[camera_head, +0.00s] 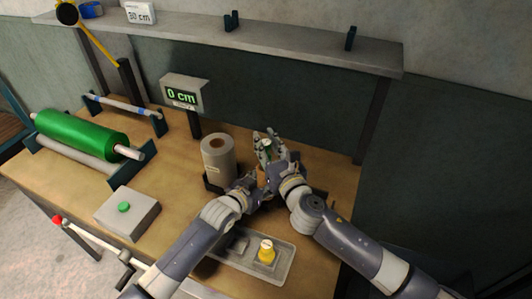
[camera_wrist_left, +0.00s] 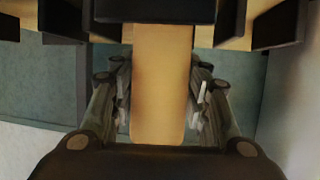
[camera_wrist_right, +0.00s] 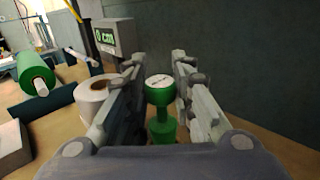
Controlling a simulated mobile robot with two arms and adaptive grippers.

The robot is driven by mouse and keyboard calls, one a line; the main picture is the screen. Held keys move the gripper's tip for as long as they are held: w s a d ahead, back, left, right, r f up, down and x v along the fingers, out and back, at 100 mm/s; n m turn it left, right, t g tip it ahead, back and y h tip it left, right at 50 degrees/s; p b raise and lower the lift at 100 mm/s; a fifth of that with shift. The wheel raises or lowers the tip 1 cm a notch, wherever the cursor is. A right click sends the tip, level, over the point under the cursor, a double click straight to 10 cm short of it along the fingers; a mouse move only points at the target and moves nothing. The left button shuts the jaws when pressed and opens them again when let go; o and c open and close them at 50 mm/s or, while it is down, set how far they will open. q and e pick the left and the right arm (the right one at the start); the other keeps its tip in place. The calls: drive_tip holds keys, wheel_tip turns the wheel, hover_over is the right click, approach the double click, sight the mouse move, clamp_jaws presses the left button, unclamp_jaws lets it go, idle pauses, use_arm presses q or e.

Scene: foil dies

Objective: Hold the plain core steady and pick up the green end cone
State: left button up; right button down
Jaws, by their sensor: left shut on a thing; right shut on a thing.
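The plain core is a smooth tan tube; it fills the middle of the left wrist view (camera_wrist_left: 160,85) between my left fingers. My left gripper (camera_head: 253,183) is shut on it above the bench. The green end cone (camera_wrist_right: 160,92) stands upright between my right fingers in the right wrist view, with a pale labelled top and a narrow green neck over a wider green part. In the head view the green cone (camera_head: 266,147) shows only partly among the fingers. My right gripper (camera_head: 270,150) is shut on it, just beyond the left gripper.
A grey-wrapped roll (camera_head: 218,163) stands left of my grippers. A grey tray (camera_head: 225,262) holds a yellow cone (camera_head: 266,252) near the front. A shelf (camera_head: 300,46) runs behind.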

use_arm(q)
drive_tip(key=shift+f, duration=0.1)
use_arm(e)
wheel_tip(320, 180, up, 6)
drive_tip(key=shift+f, duration=0.2)
use_arm(q)
drive_tip(key=o, duration=1.1)
drive_tip(key=shift+a, duration=0.1)
